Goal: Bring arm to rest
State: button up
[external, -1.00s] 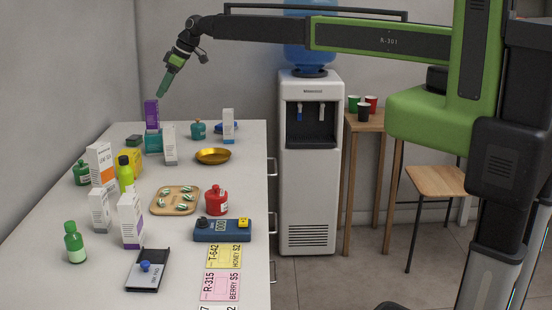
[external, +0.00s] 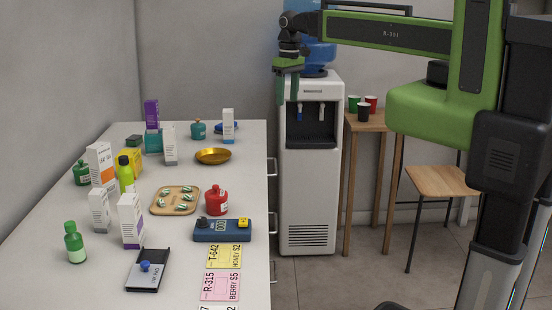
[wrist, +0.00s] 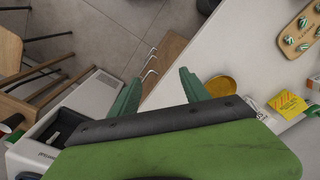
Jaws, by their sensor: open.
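My gripper (external: 287,92) hangs pointing down at the end of my arm, in front of the water cooler (external: 308,180) in the external view. It is to the right of the counter's far end and above it. In the wrist view my gripper (wrist: 160,92) shows two green fingers spread apart with nothing between them. The arm is drawn in compared with its full reach over the counter.
The white counter (external: 185,270) at left holds boxes, bottles, a gold dish (external: 213,156), a wooden tray (external: 160,210) and a blue device (external: 222,230). Right of the cooler are a small table with cups (external: 364,111) and a chair (external: 437,181). The floor before the cooler is clear.

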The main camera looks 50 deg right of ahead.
notch_tip(320, 180, down, 10)
jog(key=s+d+b, duration=0.1)
jog(key=s+b, duration=0.1)
jog(key=b, duration=0.7)
jog(key=shift+s+d+r+m+b, duration=0.15)
jog(key=shift+s+m+b, duration=0.1)
jog(key=shift+m+b, duration=0.05)
